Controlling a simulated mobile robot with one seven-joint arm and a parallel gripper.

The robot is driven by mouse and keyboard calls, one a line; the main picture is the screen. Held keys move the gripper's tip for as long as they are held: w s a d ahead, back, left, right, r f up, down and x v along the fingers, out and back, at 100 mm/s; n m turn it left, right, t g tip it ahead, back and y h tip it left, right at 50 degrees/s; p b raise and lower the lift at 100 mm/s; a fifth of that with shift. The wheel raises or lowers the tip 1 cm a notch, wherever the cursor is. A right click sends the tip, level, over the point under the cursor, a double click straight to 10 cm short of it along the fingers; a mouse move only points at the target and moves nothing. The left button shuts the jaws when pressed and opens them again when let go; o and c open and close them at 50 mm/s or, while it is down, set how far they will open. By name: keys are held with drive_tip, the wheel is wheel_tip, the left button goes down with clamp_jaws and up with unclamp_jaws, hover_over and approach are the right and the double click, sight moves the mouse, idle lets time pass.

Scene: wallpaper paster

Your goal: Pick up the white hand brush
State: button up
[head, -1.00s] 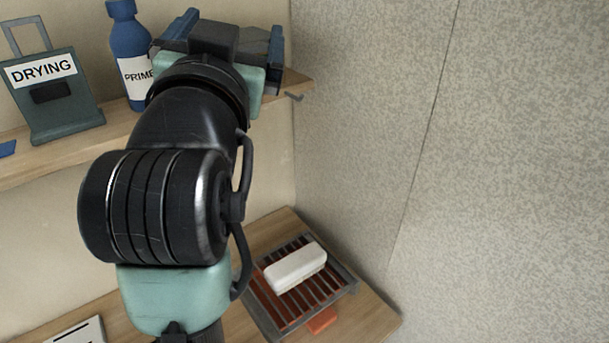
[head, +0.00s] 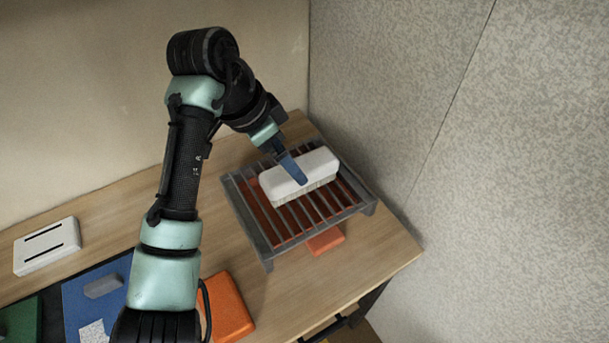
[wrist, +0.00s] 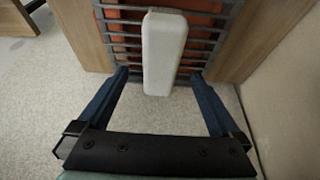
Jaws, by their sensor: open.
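The white hand brush (head: 318,167) lies on the bars of a grey rack (head: 262,243) on the wooden table. Its smooth white back faces up and pale bristles show along its lower side. My gripper (head: 297,172) is at the brush, with one blue finger in front of its middle in the head view; the other finger is hidden there. In the wrist view my gripper (wrist: 160,78) is open, with one blue finger on each side of the brush (wrist: 164,50) and a gap on both sides. I cannot tell whether the fingertips reach down past the brush's top.
Orange pieces lie under the rack, one (head: 326,240) sticking out in front. An orange block (head: 228,305), a white slotted block (head: 47,246) and a blue mat (head: 82,291) lie to the left. A grey wall (head: 400,90) stands close on the right.

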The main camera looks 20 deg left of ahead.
sight(300, 166)
drive_tip(key=b+x, duration=0.1)
drive_tip(key=x, duration=0.6)
drive_tip(key=shift+w+f, duration=0.2)
drive_tip(key=shift+f, duration=0.15)
drive_tip(key=shift+c, duration=0.2)
drive_tip(key=c, duration=1.5)
drive_tip(key=shift+r, duration=0.15)
wheel_tip(300, 166, up, 10)
drive_tip(key=shift+f+p, duration=0.1)
drive_tip(key=shift+p, duration=0.6)
